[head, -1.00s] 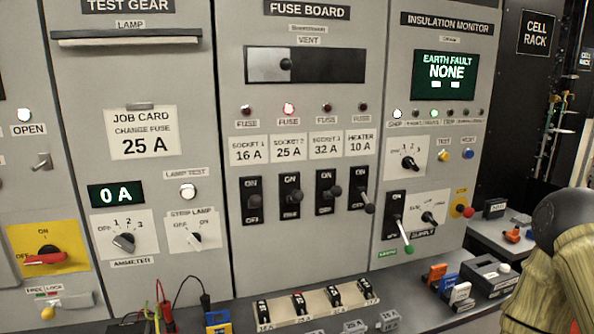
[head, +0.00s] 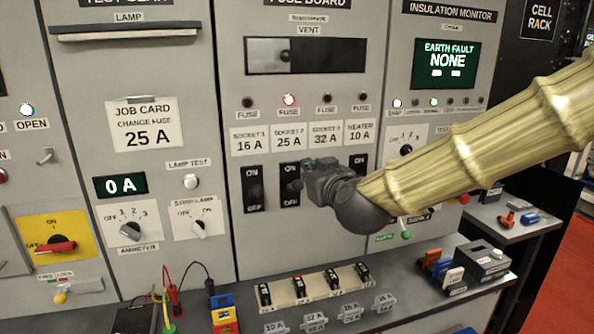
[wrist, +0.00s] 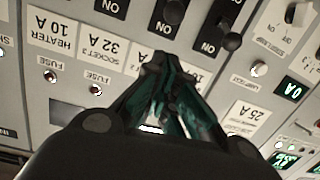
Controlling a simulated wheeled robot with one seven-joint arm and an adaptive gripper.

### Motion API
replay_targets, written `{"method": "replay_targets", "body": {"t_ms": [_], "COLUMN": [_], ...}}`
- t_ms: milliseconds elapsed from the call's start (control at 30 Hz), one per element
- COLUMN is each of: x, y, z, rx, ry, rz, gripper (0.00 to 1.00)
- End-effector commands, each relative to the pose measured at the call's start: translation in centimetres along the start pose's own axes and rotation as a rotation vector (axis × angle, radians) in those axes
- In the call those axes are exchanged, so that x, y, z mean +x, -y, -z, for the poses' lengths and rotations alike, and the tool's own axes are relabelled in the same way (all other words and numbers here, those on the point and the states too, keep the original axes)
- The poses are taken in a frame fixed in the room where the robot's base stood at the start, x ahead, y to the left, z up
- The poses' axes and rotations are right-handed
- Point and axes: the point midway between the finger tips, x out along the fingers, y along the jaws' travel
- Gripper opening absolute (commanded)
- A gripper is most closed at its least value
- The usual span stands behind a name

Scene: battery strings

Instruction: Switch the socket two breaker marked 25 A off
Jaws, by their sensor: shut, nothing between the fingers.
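The socket two breaker (head: 290,194) is a black plate marked ON and OFF, under the "Socket 2 25 A" label (head: 289,138) in the head view. Its dark lever shows partly beside my gripper (head: 309,169); I cannot tell its exact position. My gripper is shut and empty, its tips at the breaker's upper right. In the wrist view, which is upside down, the fingertips (wrist: 156,60) are close to the ON end of this breaker (wrist: 168,18), covering most of its label. Contact with the lever cannot be told.
The socket one breaker (head: 253,189) stands close on the left. My gripper and arm hide the socket 3 breaker and much of the heater breaker (head: 358,162). A red fuse lamp (head: 289,99) is lit above socket two. Several spare fuses (head: 350,312) lie on the bench below.

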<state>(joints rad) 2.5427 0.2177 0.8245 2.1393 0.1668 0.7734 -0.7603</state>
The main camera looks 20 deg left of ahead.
Motion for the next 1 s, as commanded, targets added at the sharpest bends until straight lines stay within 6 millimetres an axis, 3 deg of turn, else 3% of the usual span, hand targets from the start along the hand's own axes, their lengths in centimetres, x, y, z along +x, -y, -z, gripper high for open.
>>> {"method": "replay_targets", "body": {"t_ms": [133,567,1000], "x": [-0.2,0.2,5.1], "y": [0.5,0.5,0.5], "z": [1.9,2.0,2.2], "rx": [-0.014,-0.015,-0.013], "ry": [-0.027,-0.026,-0.025], "rz": [0.003,0.003,0.003], "gripper": [0.00,0.00,0.00]}}
